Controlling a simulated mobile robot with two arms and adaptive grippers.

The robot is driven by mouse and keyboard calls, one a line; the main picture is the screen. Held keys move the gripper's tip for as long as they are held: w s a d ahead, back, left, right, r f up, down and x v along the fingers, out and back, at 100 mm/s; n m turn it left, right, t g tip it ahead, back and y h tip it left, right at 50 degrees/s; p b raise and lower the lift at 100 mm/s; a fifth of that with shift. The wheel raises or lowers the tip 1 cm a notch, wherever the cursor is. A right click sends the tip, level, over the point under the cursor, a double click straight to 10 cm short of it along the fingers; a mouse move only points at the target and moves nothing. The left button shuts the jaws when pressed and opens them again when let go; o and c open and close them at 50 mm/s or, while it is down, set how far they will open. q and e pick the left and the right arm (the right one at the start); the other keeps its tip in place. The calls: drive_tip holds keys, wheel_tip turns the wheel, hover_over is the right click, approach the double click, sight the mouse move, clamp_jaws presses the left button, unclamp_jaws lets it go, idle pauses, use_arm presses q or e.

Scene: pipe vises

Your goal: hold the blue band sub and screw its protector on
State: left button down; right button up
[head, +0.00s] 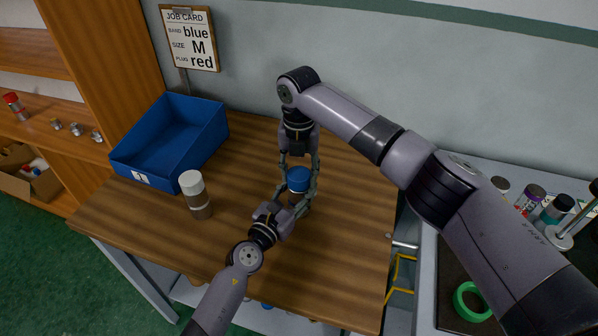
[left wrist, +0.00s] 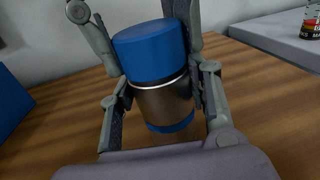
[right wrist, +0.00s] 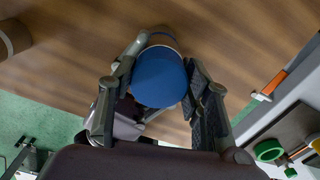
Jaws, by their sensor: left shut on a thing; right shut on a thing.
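The sub (left wrist: 165,102) is a metallic brown cylinder with a blue band at its lower end, upright above the wooden table. My left gripper (head: 295,194) is shut around its body from the side. The blue protector (left wrist: 150,52) is a smooth cap at the sub's top end, in line with it. A thin bright rim shows between them; I cannot tell how far it is threaded. My right gripper (head: 299,170) comes down from above, shut on the protector, which also shows in the right wrist view (right wrist: 160,82). The sub is mostly hidden in the head view.
A white-capped brown cylinder (head: 197,205) stands left on the table (head: 345,240). A blue bin (head: 150,183) sits behind it. A side bench at right holds a green ring (head: 471,302) and several capped containers.

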drive_tip(key=shift+d+r, duration=0.1)
drive_tip(key=shift+r, duration=0.3)
idle(0.8)
drive_tip(key=shift+f, duration=0.45)
drive_tip(key=shift+f, duration=0.4)
drive_tip(key=shift+c, duration=0.9)
drive_tip(key=shift+f, duration=0.1)
drive_tip(key=shift+r, duration=0.4)
drive_tip(key=shift+s+r, duration=0.1)
drive_tip(key=shift+r, duration=0.05)
